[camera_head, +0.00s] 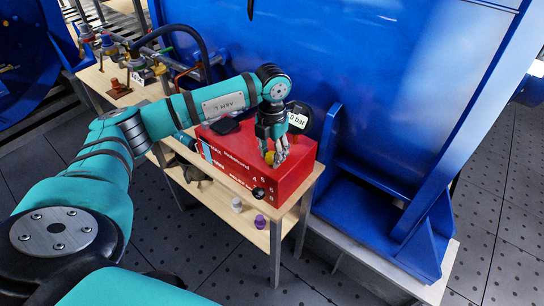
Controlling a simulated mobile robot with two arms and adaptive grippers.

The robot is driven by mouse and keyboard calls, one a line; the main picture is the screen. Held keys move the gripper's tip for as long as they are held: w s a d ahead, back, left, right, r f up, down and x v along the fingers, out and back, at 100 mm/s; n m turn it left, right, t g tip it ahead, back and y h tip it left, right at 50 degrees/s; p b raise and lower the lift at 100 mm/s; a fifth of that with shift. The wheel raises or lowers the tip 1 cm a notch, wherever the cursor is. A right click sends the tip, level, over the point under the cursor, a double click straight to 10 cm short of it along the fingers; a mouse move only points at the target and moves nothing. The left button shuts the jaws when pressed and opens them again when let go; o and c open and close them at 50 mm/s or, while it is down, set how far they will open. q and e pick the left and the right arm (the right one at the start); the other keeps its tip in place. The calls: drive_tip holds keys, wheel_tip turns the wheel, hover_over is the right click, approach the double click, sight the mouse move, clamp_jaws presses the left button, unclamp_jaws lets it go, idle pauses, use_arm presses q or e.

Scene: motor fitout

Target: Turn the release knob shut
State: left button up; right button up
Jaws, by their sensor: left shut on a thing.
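The release knob appears to be the yellow part (269,157) at the top of the red box (285,186), which stands on a wooden shelf unit. My left gripper (275,160) points down over the box and is shut on this yellow knob, whose shape is mostly hidden by the fingers. A black round knob (258,193) sits on the box's front edge. A white tag (298,120) reading "0 bar" is just behind my gripper. My right gripper is not in view.
A large blue machine (350,70) rises close behind the box. The wooden shelf (225,212) below holds a white cap (236,204) and a purple one (260,221). Valves and pipes (110,48) are at the back left. Tiled floor (500,200) is open at right.

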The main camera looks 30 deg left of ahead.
sight(272, 155)
use_arm(q)
drive_tip(key=m+b, duration=0.2)
drive_tip(key=m, duration=0.3)
drive_tip(key=shift+w+m, duration=0.1)
drive_tip(key=shift+m, duration=0.2)
drive_tip(key=m+b, duration=0.2)
drive_tip(key=m, duration=0.2)
drive_tip(key=shift+r+m, duration=0.1)
drive_tip(key=shift+m, duration=0.3)
drive_tip(key=o, duration=1.1)
drive_tip(key=shift+o, duration=0.2)
wheel_tip(272, 155, up, 12)
